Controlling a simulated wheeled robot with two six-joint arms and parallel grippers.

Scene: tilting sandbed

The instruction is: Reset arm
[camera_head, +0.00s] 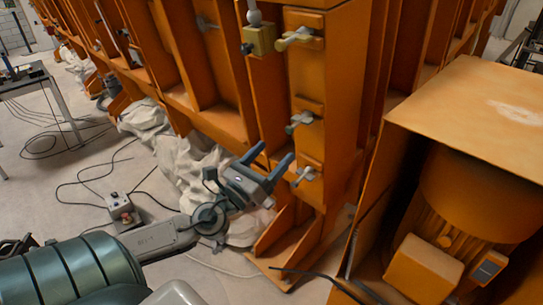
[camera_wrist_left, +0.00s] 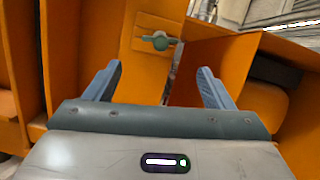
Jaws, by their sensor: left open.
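My left gripper (camera_head: 273,155) is in the middle of the head view, its two blue fingers spread apart and pointing up toward the orange frame. It is empty. Its fingers also show in the left wrist view (camera_wrist_left: 159,70), wide apart with nothing between them. A grey-green valve handle (camera_wrist_left: 158,41) on an orange plate lies beyond the fingertips in that view. In the head view a low handle (camera_head: 305,175) is just right of the fingers, and a middle handle (camera_head: 300,121) is above it. I cannot tell whether the fingers touch the lower handle. My right gripper is not in view.
The orange sandbed frame (camera_head: 340,100) fills the middle. An upper handle (camera_head: 297,38) sits near a brass-coloured block (camera_head: 260,40). An orange motor housing (camera_head: 480,90) stands at right. A control box (camera_head: 121,207) and cables lie on the floor at left, near a table (camera_head: 35,80).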

